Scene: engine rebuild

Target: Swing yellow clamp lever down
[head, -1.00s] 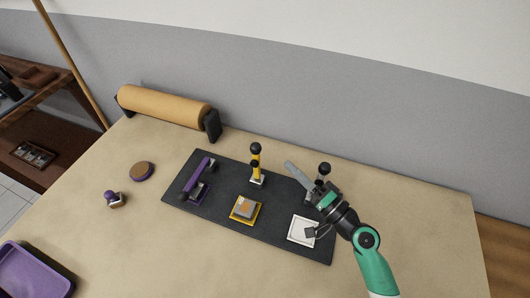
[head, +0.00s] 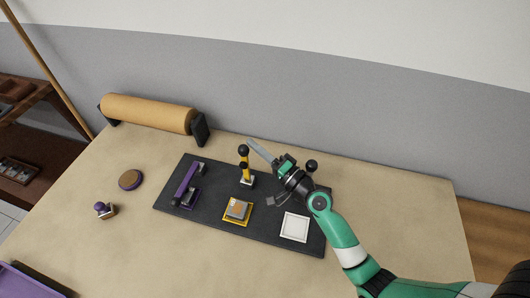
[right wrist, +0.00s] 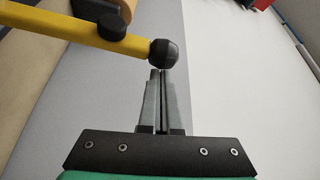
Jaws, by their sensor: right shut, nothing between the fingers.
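The yellow clamp lever (head: 245,164) stands upright on the dark mat, with a black ball knob at its top. It also shows in the right wrist view as a yellow bar (right wrist: 62,25) with a black knob (right wrist: 164,53) at its end. My right gripper (head: 250,143) is shut and empty, its fingertips close beside the lever's upper part. In the right wrist view the fingertips (right wrist: 160,72) lie just at the knob; I cannot tell whether they touch it. Below the lever sits a yellow-framed pad with a grey and orange block (head: 238,209). My left gripper is not in view.
The dark mat (head: 216,229) also carries a purple lever clamp (head: 187,180), a white square plate (head: 295,227) and another black-knobbed post (head: 311,165). A tan paper roll (head: 150,113), a round brown disc (head: 131,179), a purple-knobbed stamp (head: 105,209) and a purple tray (head: 25,283) stand left.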

